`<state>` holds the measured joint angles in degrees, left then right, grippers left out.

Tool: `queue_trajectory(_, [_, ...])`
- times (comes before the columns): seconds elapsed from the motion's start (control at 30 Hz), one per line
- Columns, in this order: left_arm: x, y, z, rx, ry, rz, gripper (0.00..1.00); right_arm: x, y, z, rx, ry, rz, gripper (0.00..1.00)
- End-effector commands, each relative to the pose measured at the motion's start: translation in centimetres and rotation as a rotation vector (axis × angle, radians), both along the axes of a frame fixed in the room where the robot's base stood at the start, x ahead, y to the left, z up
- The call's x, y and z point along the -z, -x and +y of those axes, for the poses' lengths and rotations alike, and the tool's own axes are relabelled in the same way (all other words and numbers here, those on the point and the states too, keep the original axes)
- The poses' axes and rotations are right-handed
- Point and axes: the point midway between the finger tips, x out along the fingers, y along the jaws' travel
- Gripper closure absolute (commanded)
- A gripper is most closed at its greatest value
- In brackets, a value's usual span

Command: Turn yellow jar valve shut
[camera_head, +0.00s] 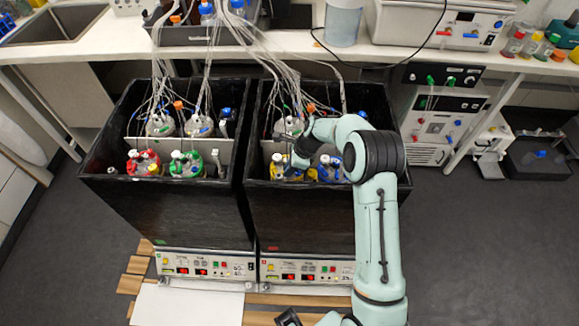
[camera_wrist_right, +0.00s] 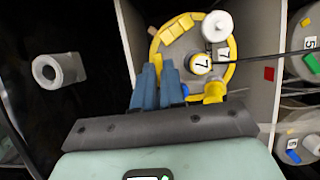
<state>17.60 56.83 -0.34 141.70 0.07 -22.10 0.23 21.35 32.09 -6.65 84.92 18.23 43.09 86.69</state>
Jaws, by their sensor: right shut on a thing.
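The yellow jar (camera_head: 277,166) stands in the front row of the right black box, at its left end. My right gripper (camera_head: 297,161) reaches down over this jar. In the right wrist view its blue fingers (camera_wrist_right: 158,65) are close together at the lid's near left edge, shut on a yellow valve part there. The fingers mostly hide the gripped part, so its turn angle cannot be told.
A blue jar (camera_head: 330,168) stands to the right of the yellow one. Red (camera_head: 143,162) and green (camera_head: 186,163) jars stand in the left box (camera_head: 170,215). Tubes hang from the bench above. A grey cylinder (camera_wrist_right: 58,70) lies left of the jar in the wrist view.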

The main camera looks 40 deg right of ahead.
Motion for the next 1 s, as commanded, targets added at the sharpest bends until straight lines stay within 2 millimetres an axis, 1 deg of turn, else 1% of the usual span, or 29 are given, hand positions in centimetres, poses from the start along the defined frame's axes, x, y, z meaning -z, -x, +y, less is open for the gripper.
queue_trajectory(0.1, [-0.1,-0.1,0.0,0.000,0.000,-0.001,1.00,-0.1,0.0,0.0,0.026,-0.001,-0.001,1.00])
queue_trajectory(0.3, [-0.1,0.0,0.0,0.000,0.000,0.000,1.00,0.0,0.0,0.0,0.025,0.000,-0.002,1.00])
queue_trajectory(0.33, [-0.1,0.0,0.0,0.000,0.000,0.000,1.00,0.0,0.0,0.0,0.025,0.000,-0.002,0.80])
queue_trajectory(0.37, [-0.1,0.0,0.0,0.000,0.000,0.000,1.00,0.0,0.0,0.0,0.025,0.000,-0.002,0.71])
queue_trajectory(0.4, [-0.1,0.0,0.0,0.000,0.000,0.000,1.00,0.0,0.0,0.0,0.025,0.001,-0.001,0.64])
queue_trajectory(0.67, [-0.1,0.0,0.0,0.000,0.000,0.000,1.00,-0.1,0.0,0.0,0.023,0.001,-0.001,0.64])
queue_trajectory(0.77, [-0.1,0.0,0.0,0.000,0.000,-0.001,1.00,-0.5,0.1,-0.2,0.024,0.001,-0.003,0.64])
queue_trajectory(0.87, [-0.2,-0.1,0.0,0.000,0.000,-0.001,1.00,-1.7,0.4,-0.6,0.024,0.002,-0.004,0.64])
queue_trajectory(1.0, [-0.4,-0.2,0.0,0.000,0.000,-0.002,1.00,-4.5,1.1,-1.5,0.026,0.004,-0.006,0.64])
